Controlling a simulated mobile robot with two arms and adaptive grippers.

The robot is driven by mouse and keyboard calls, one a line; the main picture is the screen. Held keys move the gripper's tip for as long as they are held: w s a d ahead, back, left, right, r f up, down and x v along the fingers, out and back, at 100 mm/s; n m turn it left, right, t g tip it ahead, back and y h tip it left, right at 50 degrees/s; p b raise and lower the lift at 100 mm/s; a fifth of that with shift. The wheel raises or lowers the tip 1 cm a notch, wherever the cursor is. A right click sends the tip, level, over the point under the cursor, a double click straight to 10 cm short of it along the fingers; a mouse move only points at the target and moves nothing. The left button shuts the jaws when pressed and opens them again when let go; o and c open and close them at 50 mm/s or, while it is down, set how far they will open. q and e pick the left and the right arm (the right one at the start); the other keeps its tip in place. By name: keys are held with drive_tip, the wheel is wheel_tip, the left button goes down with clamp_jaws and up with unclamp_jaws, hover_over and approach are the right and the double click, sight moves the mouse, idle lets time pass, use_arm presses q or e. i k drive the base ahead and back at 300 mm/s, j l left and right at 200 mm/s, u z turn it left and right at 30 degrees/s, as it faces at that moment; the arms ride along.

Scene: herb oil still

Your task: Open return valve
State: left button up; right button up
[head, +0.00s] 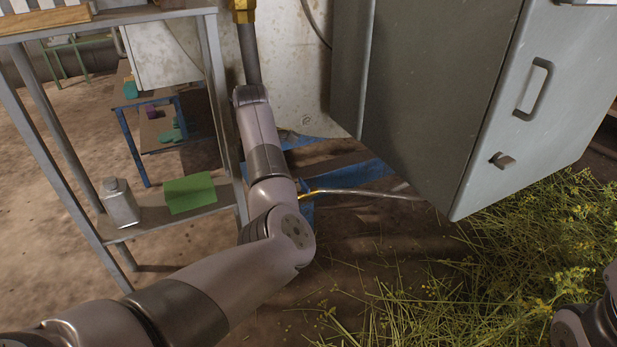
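A small brass fitting (306,195) with a blue part beside it shows just right of my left arm's elbow, low near the floor. A thin metal pipe (365,194) runs right from it. Another brass fitting (243,10) sits at the top edge on an upright grey pipe (249,58). I cannot tell which of these is the return valve. My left arm crosses from the lower left and bends upward in front of the brass and blue parts, hiding some of them. Neither gripper can be seen; only a bit of my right arm shows at the lower right.
A grey metal cabinet (430,90) with a handle fills the upper right. Cut herbs (540,240) lie on the floor below it. A blue-legged table (135,145) stands behind.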

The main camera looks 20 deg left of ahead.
sight(303, 187)
drive_tip(key=i, duration=0.85)
